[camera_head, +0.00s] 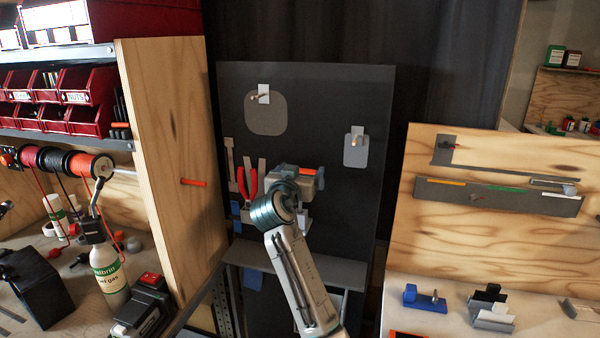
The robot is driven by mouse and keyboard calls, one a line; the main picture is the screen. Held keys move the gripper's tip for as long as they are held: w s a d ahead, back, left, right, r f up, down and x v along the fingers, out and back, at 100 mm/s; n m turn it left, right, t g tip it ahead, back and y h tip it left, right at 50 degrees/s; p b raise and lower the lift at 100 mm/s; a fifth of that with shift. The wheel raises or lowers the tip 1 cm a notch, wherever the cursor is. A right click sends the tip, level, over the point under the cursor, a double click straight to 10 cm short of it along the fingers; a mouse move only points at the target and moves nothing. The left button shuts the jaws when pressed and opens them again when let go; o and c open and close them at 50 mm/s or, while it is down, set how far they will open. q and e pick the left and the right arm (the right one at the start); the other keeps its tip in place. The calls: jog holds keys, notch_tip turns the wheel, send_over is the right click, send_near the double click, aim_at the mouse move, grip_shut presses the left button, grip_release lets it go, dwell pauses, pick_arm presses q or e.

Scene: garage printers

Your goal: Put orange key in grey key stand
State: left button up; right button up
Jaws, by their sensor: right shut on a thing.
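My right gripper (314,176) reaches up from the bottom middle, in front of a dark tool board, with its wrist hiding part of the jaws. It is shut on a small orange piece, which looks like the orange key (308,171); only a short orange strip shows. The small stands are on the bench at the lower right, well apart from the gripper. A pale grey stand (492,321) there looks like the grey key stand, though its identity is unclear at this size. My left gripper is not in view.
A blue stand (424,301) and a black piece (490,291) are near the grey one. The dark board (330,100) carries hanging tools, including red pliers (247,183). A wooden panel (160,120) stands left of the arm; a grey ledge (300,267) lies below the gripper.

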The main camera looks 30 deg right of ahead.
jog(key=shift+r, duration=0.2)
dwell(0.5)
dwell(0.4)
jog(key=shift+f+b, duration=2.3)
jog(key=shift+f, duration=0.3)
jog(key=o, duration=0.9)
